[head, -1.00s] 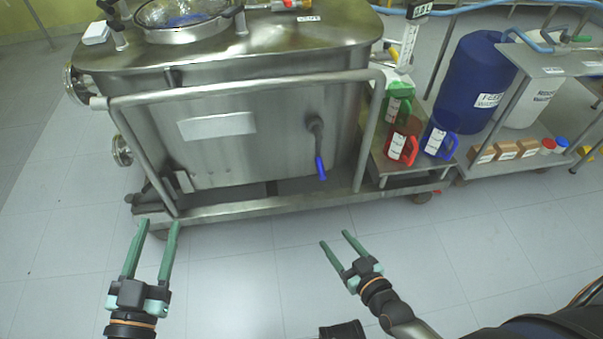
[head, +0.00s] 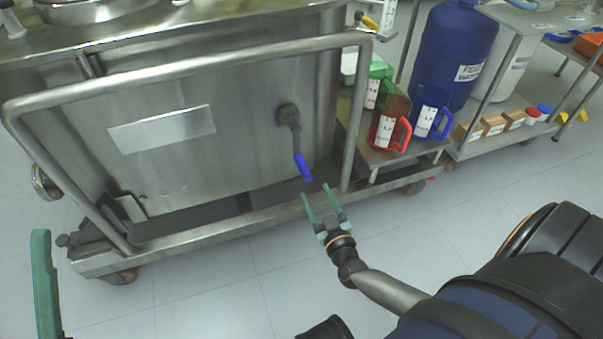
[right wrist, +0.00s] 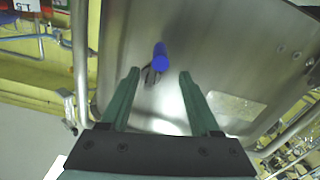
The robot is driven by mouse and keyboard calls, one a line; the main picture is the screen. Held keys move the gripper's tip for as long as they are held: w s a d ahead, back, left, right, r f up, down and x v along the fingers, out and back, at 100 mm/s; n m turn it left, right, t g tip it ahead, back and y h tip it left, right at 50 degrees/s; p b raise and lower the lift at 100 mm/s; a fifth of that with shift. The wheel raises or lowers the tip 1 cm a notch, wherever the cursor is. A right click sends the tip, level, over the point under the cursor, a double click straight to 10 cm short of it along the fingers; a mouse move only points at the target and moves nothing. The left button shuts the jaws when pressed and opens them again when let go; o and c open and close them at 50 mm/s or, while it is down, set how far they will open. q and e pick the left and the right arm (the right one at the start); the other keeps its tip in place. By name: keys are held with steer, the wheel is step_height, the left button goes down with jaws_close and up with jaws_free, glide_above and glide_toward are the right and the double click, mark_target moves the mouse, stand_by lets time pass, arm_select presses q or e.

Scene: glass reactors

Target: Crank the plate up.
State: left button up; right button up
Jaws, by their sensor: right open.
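The crank (head: 293,132) is on the front face of the steel tank (head: 200,172), with its blue handle (head: 303,168) hanging down. My right gripper (head: 315,192) is open and empty just below the blue handle, apart from it as far as I can tell. In the right wrist view the blue handle (right wrist: 160,57) shows beyond and between the two green fingers (right wrist: 158,85). My left gripper shows only as one green finger (head: 44,285) at the left edge; the other finger is out of frame. The plate that the crank moves cannot be clearly told.
A steel rail (head: 190,68) runs in front of the tank, and the crank lies inside it. To the right, a low shelf (head: 378,156) holds red and blue jugs (head: 427,115). A blue drum (head: 453,50) stands behind. The floor in front is clear.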

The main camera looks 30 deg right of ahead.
mark_target(304, 172)
steer(key=b+x, duration=0.3)
steer(key=x, duration=0.6)
steer(key=shift+w, duration=0.35)
jaws_close()
stand_by(0.9)
